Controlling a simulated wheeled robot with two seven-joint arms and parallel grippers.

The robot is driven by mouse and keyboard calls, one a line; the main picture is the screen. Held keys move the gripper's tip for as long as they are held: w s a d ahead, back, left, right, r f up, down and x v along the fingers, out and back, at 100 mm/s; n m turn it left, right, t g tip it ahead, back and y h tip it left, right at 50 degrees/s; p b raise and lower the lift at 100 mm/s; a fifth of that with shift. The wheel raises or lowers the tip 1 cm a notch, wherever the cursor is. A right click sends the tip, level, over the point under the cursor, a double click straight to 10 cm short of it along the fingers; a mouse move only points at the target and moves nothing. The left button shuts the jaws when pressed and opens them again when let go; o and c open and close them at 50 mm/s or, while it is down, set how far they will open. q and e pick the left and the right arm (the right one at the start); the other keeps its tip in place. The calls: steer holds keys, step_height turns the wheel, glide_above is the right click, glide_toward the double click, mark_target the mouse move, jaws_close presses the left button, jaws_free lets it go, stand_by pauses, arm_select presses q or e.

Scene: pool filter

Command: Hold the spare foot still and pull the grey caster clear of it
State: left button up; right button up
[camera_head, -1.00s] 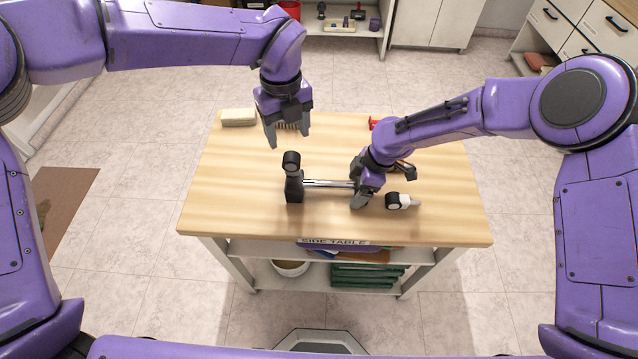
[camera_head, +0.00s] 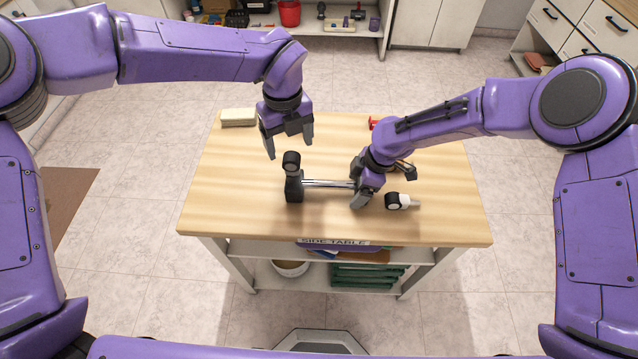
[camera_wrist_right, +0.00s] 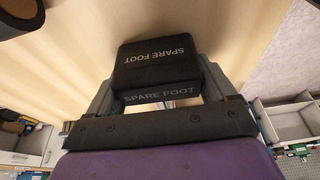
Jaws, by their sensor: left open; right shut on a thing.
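A dark block with a shiny bar (camera_head: 328,184) lies on the table. At the bar's left end stands an upright dark block (camera_head: 294,188) topped by a dark wheel with a grey face (camera_head: 291,161), which looks like the grey caster. My left gripper (camera_head: 288,149) is open and empty, its fingers just behind and above that wheel. My right gripper (camera_head: 360,197) is shut at the bar's right end. The right wrist view shows the black block marked SPARE FOOT (camera_wrist_right: 158,65) between its fingers. How the wheel joins the block is too small to tell.
A loose wheel with a white hub and pale stem (camera_head: 399,201) lies just right of my right gripper. A pale block (camera_head: 239,117) is at the table's back left, a small red thing (camera_head: 374,123) at the back. The table's left and front right are clear.

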mark_target(291, 156)
arm_select(q)
steer(key=shift+f, duration=2)
steer(key=c, duration=1.4)
steer(key=shift+o, duration=0.2)
steer(key=shift+r, duration=0.2)
steer(key=shift+r, duration=0.45)
steer(key=shift+r, duration=0.1)
steer(key=shift+r, duration=2.3)
